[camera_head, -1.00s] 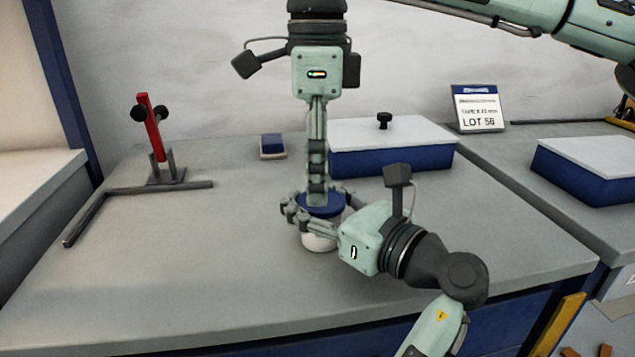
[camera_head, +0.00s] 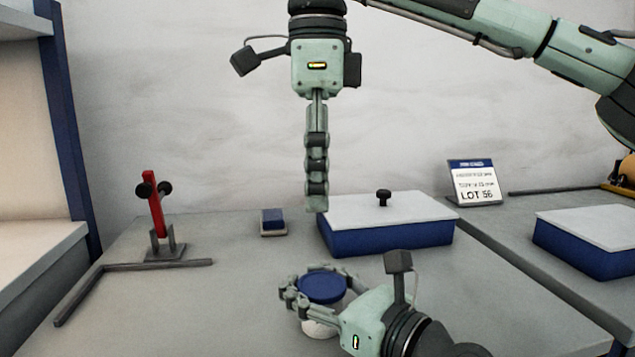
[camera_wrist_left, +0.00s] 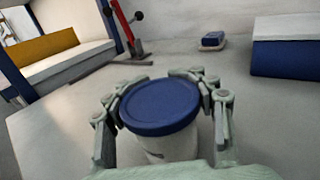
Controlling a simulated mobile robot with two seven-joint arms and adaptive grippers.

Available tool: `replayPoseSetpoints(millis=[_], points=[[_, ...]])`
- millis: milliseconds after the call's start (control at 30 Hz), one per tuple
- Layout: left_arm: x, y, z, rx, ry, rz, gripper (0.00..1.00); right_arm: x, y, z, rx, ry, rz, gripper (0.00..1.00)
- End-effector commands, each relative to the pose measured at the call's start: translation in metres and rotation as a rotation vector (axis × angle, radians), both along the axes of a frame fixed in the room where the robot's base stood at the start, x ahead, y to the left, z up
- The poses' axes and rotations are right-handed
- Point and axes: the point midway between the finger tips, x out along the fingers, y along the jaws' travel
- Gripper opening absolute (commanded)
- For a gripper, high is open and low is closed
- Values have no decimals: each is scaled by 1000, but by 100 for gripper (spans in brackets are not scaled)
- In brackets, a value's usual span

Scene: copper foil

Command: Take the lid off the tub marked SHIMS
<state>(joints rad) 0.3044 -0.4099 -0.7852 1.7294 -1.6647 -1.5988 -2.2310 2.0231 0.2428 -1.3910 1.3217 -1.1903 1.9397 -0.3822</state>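The white tub (camera_head: 320,328) stands on the grey bench with its round blue lid (camera_head: 323,289) on top. In the left wrist view the tub (camera_wrist_left: 168,146) and lid (camera_wrist_left: 160,106) fill the middle, and no marking is readable. My left gripper (camera_head: 312,290), low from the right, has its fingers around the tub just below the lid; both fingers also show in the wrist view (camera_wrist_left: 165,88). My right gripper (camera_head: 316,205) points straight down well above and behind the lid, with nothing visible in it. Its fingers are seen edge-on, so their gap is hidden.
A blue box with a white lid and black knob (camera_head: 385,238) stands behind the tub. A small blue block (camera_head: 273,219) lies left of it. A red-handled clamp (camera_head: 156,205) stands at left. A LOT 56 sign (camera_head: 474,184) and another blue box (camera_head: 585,250) are at right.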

Motion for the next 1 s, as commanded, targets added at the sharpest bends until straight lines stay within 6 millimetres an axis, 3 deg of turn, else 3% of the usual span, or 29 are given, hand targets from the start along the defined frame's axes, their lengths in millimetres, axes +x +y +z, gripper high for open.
replayPoseSetpoints(millis=[33,200,567,1000], points=[[0,0,0,0,0,0,57,0,0,0,0,0,0,82],[0,0,0,0,0,0,78,0,0,0,0,0,0,82],[-2,-3,0,0,0,-1,78,0,0,0,0,0,-1,82],[-47,-48,1,1,-3,-2,78,0,0,0,0,0,-1,81]])
